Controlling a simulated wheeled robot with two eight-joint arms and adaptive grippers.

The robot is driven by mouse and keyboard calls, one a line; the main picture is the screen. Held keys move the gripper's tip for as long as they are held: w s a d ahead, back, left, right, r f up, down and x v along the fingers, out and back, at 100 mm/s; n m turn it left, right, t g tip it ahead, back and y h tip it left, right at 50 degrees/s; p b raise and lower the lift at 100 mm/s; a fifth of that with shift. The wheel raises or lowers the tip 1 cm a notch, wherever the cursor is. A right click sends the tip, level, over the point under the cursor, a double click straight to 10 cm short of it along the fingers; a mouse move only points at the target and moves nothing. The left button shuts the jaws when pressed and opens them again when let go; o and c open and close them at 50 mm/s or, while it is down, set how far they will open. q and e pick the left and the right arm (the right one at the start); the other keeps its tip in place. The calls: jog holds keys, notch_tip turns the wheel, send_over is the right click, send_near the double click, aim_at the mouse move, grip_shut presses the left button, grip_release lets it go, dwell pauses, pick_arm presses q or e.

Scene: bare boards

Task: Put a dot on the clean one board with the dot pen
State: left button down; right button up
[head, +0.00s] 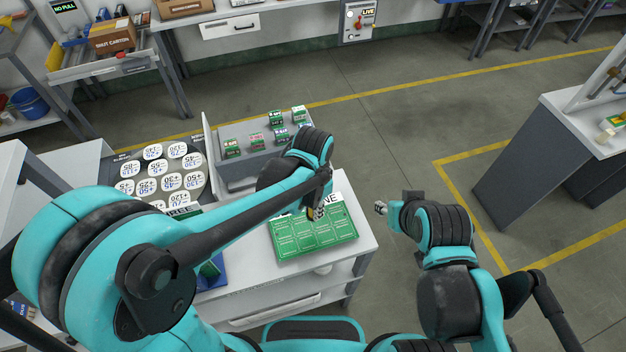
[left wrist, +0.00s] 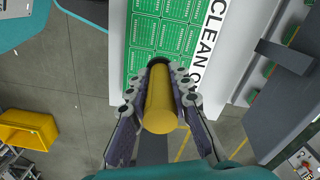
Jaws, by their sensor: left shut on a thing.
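A green board panel (head: 335,230), split into several small boards, lies on the white bench top. A white sign reading CLEAN ONE (head: 340,201) lies along its far edge and is partly hidden by my left arm in the head view. My left gripper (head: 314,212) is over the panel's far part, shut on the yellow dot pen (left wrist: 160,105). The pen points toward the panel, which also shows in the left wrist view (left wrist: 145,35). The pen's tip is hidden, so I cannot tell if it touches. My right gripper (head: 380,208) is right of the bench, clear of the panel; its fingers are too small to judge.
A grey rack (head: 240,165) with several small green boards stands behind the panel. Several white numbered discs (head: 152,151) lie at the left. A blue holder (head: 212,282) is partly hidden beneath my left arm. Open floor (head: 400,140) lies right of the bench.

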pick_arm(q)
jog(key=shift+d+f+b, duration=0.1)
jog(key=shift+f+b, duration=2.25)
jog(key=shift+f, duration=0.6)
jog(key=shift+s+f+b, duration=0.1)
jog(key=shift+f+b, duration=0.5)
jog(key=shift+f, duration=0.05)
jog(key=shift+r+p, duration=2.75)
jog(key=shift+r, duration=0.8)
jog(key=shift+f, duration=0.1)
